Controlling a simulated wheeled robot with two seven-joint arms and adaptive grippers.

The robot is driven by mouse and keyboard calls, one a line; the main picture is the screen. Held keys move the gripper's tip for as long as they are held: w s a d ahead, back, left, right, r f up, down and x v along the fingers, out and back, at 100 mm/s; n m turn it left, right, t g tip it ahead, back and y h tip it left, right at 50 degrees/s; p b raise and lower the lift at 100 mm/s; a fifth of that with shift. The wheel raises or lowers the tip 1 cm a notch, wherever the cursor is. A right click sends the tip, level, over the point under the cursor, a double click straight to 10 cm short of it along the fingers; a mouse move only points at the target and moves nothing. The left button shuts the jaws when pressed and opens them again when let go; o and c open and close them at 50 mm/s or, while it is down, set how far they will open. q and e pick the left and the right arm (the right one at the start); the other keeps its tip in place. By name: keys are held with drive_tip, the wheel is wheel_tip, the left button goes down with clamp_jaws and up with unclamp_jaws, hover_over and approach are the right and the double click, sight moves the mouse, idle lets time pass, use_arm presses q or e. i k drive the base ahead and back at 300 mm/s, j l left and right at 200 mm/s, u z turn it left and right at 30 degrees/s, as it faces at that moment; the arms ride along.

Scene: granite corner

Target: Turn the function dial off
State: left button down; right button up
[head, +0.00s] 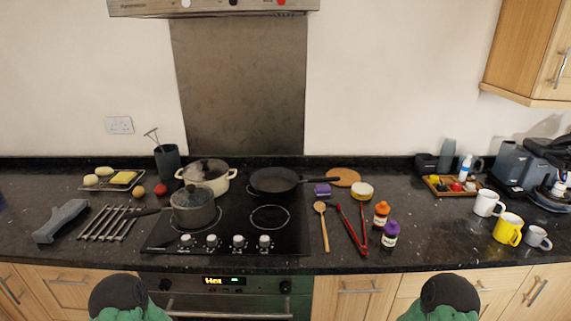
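The built-in oven (225,291) sits below the counter, its control panel showing at the bottom of the head view. It has a dark round dial at its left end (165,284) and another at its right end (285,287), with a lit display (225,281) between them. Markings are too small to read, so I cannot tell which is the function dial or its setting. Black and green parts of my two arms show at the bottom edge, one on each side of the oven. Neither gripper shows.
The oven handle (228,314) runs below the panel. Above is a black hob (240,233) with several knobs along its front, a grey saucepan (193,208), a cream pot (207,175) and a frying pan (273,181). Red tongs (351,232) lie right of it.

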sight(165, 284)
drive_tip(key=k+u, duration=0.2)
drive_tip(key=u, duration=0.8)
